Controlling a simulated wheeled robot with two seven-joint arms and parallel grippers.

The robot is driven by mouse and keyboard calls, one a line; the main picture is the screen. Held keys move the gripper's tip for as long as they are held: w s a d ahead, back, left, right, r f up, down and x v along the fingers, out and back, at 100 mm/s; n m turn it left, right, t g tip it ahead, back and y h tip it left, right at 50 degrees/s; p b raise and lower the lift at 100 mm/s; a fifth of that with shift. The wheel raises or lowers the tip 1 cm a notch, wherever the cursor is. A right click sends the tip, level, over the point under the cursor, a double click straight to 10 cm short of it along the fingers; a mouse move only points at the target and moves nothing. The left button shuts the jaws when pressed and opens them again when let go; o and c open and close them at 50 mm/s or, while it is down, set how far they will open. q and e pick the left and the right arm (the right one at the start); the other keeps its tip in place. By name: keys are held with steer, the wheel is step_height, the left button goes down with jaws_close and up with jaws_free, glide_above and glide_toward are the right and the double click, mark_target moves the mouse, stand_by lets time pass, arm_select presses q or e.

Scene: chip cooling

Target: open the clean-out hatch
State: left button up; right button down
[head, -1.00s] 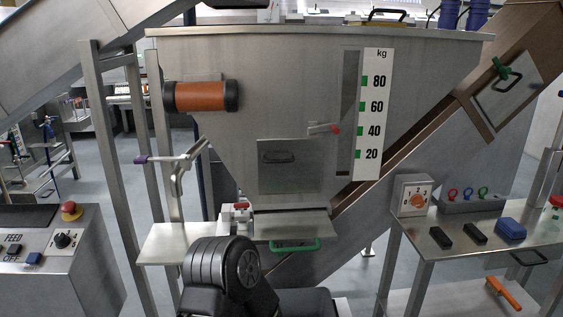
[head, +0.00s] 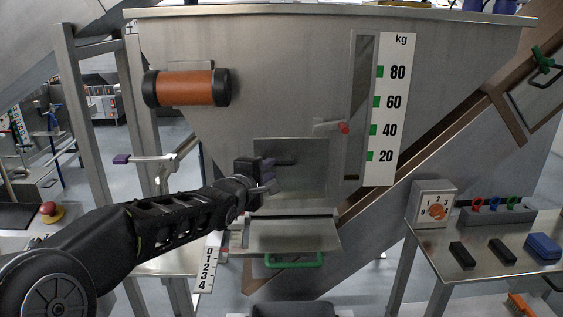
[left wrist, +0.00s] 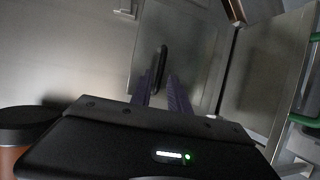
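The clean-out hatch (head: 312,178) is a square grey metal panel low on the hopper front, lying flat and shut. Its dark bar handle (head: 286,161) is partly hidden in the head view by my left gripper (head: 268,174). In the left wrist view, the hatch (left wrist: 195,50) is ahead and the dark handle (left wrist: 161,62) lines up between the two purple-grey fingers of my left gripper (left wrist: 160,80). The fingers are apart, with gaps beside the handle. Whether the fingertips reach around it, I cannot tell. My right gripper is not in view.
A metal chute flap with a green handle (head: 294,261) is below the hatch. An orange cylinder (head: 187,88) is at upper left and a red-tipped lever (head: 344,128) above right. A side table with a dial box (head: 432,204) stands right.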

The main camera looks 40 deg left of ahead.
mark_target(278, 164)
arm_select(q)
steer(key=shift+p+x, duration=0.55)
steer(key=shift+x, duration=3.5)
steer(key=shift+s+f, duration=0.1)
steer(key=shift+c, duration=0.5)
jaws_close()
